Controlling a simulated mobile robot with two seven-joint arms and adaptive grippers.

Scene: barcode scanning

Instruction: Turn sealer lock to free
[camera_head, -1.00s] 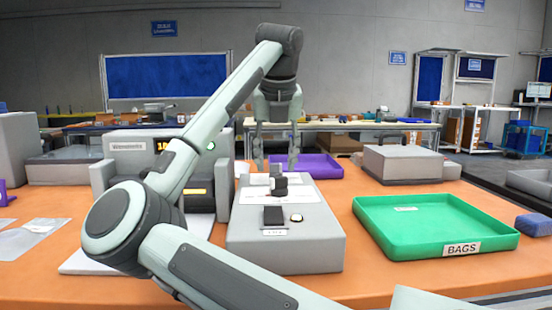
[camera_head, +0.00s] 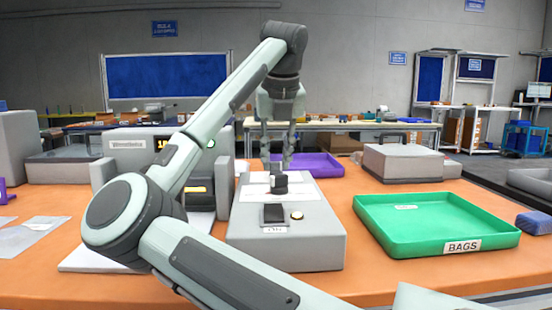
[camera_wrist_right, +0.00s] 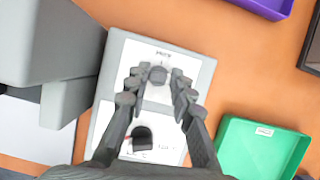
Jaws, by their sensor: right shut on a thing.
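The grey sealer box (camera_head: 286,254) stands in the middle of the orange table. My right gripper (camera_head: 277,164) points down over the knob. In the wrist view its fingertips stand on either side of the knob, and it is shut on it. The fingers hide part of the panel, and I cannot read the knob's setting. My left gripper is not in view.
A black switch (camera_head: 274,215) and a small round button (camera_head: 297,216) are nearer on the box. A green BAGS tray (camera_head: 461,246) is to the right, a purple tray (camera_head: 322,164) behind. A grey machine (camera_head: 130,143) with a lit display stands close on the left.

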